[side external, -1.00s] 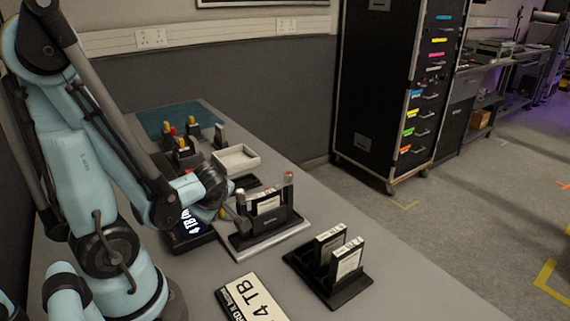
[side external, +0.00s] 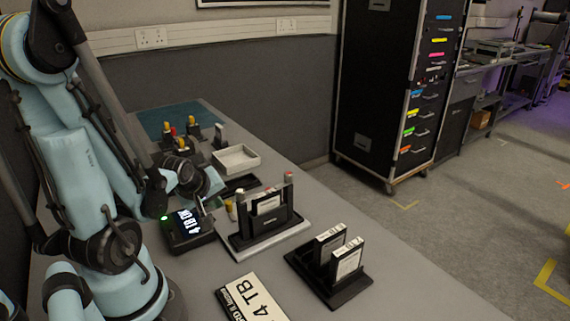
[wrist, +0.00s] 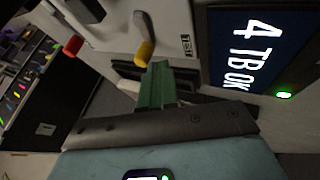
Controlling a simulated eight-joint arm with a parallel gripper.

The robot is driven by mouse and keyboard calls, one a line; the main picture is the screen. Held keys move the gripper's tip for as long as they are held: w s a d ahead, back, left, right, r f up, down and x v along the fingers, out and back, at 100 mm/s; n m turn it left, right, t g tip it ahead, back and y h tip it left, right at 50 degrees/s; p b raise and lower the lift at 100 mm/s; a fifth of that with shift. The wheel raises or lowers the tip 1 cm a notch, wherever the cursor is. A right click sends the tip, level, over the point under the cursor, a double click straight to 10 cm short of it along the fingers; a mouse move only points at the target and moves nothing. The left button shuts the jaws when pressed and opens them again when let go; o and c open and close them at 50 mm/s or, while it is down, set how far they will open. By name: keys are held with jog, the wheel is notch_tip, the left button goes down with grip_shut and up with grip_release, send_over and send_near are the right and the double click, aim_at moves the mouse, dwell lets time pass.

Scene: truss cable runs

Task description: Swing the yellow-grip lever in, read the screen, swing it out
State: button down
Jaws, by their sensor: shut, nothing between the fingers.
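The yellow-grip lever (wrist: 145,52) is on the dock beside the screen in the wrist view; its yellow grip (side external: 231,209) also shows in the side view. My gripper (wrist: 157,72) has green fingers, shut and empty. Its tips are just below the yellow grip in the wrist picture; I cannot tell whether they touch it. In the side view my gripper (side external: 205,209) is over the screen's right edge, left of the dock. The screen (wrist: 250,48) reads "4 TB OK" and a green light glows beside it. It also shows in the side view (side external: 186,224). A drive (side external: 268,205) stands upright in the dock.
A red-tipped post (wrist: 72,45) stands on the dock's other side. A black rack (side external: 328,286) with two drives is at the front right. A white tray (side external: 236,160) and several yellow- or red-tipped parts are behind.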

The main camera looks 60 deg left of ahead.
jog(key=m, duration=0.1)
jog(key=m+t+h, duration=0.1)
jog(key=m+h, duration=0.1)
jog(key=m, duration=0.1)
jog(key=shift+w+a, duration=0.35)
jog(key=shift+w, duration=0.2)
jog(key=shift+d, duration=0.15)
jog(key=shift+d, duration=0.65)
jog(key=shift+r, duration=0.15)
jog(key=v, duration=0.7)
dwell(0.9)
